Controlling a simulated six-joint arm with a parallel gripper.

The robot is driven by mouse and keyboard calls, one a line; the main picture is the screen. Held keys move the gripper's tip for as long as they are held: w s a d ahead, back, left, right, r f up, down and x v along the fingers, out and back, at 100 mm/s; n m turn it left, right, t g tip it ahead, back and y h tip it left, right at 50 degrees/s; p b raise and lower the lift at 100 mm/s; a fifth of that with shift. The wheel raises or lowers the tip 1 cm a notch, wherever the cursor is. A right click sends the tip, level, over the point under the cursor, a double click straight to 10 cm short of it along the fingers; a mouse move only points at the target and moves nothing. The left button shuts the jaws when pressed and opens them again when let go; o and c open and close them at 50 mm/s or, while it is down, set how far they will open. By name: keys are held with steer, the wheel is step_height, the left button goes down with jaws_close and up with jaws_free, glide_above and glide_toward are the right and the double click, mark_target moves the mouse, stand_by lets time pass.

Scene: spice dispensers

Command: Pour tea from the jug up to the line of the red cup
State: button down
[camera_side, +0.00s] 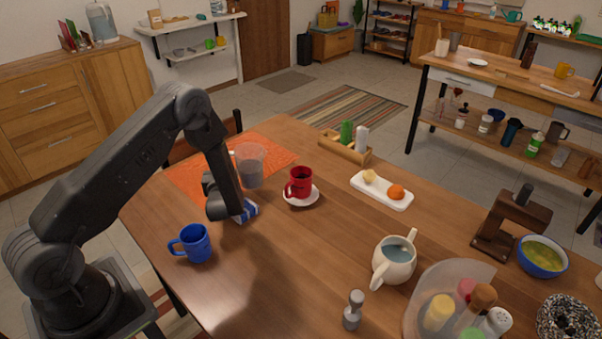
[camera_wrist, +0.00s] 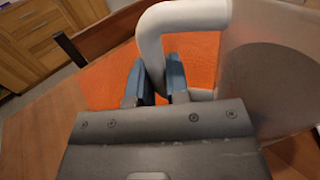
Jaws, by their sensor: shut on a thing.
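The jug (camera_side: 249,167) is see-through and grey, upright near the orange mat's right edge. I cannot tell whether its base touches the table. In the wrist view its pale handle (camera_wrist: 182,17) curves down between the blue fingers of my gripper (camera_wrist: 155,82), which is shut on it. The jug's cloudy body (camera_wrist: 270,75) fills the right side there. The red cup (camera_side: 299,181) stands upright on a white saucer (camera_side: 301,201), just right of the jug and apart from it. Its inside looks dark; its line cannot be made out.
A blue mug (camera_side: 195,243) and a partly hidden blue-and-white striped thing (camera_side: 247,211) are near my arm. A wooden caddy (camera_side: 345,149), white tray (camera_side: 382,193) and cream pitcher (camera_side: 395,260) stand further right. The table between the red cup and the pitcher is clear.

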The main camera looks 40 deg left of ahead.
steer(key=shift+r, duration=2.5)
steer(key=d+r+m+t+h, duration=0.3)
steer(key=d+r, duration=0.3)
steer(key=d, duration=0.5)
steer(key=d+r+m+t+h, duration=0.2)
steer(key=d+r+h, duration=0.3)
steer(key=d, duration=0.6)
step_height(320, 180, up, 2)
steer(key=shift+s+d+m+t+h, duration=0.3)
steer(key=shift+m+t+h, duration=0.1)
steer(key=shift+m, duration=0.5)
steer(key=shift+a, duration=0.1)
steer(key=a+f+n+g+y, duration=0.1)
steer(key=a+f+n+y, duration=0.1)
steer(key=a+f, duration=0.4)
steer(key=w+a+f+n+g+y, duration=0.1)
steer(key=a+f+n+g+y, duration=0.1)
steer(key=a+f, duration=0.5)
steer(key=a+f+n+g+y, duration=0.2)
steer(key=a+f+y, duration=0.2)
steer(key=a, duration=0.6)
steer(key=shift+w+a+f, duration=0.1)
steer(key=shift+w+f, duration=0.1)
steer(key=shift+f, duration=0.45)
steer(key=shift+w+a+f, duration=0.1)
steer(key=shift+w+f, duration=0.05)
steer(key=shift+f, duration=0.5)
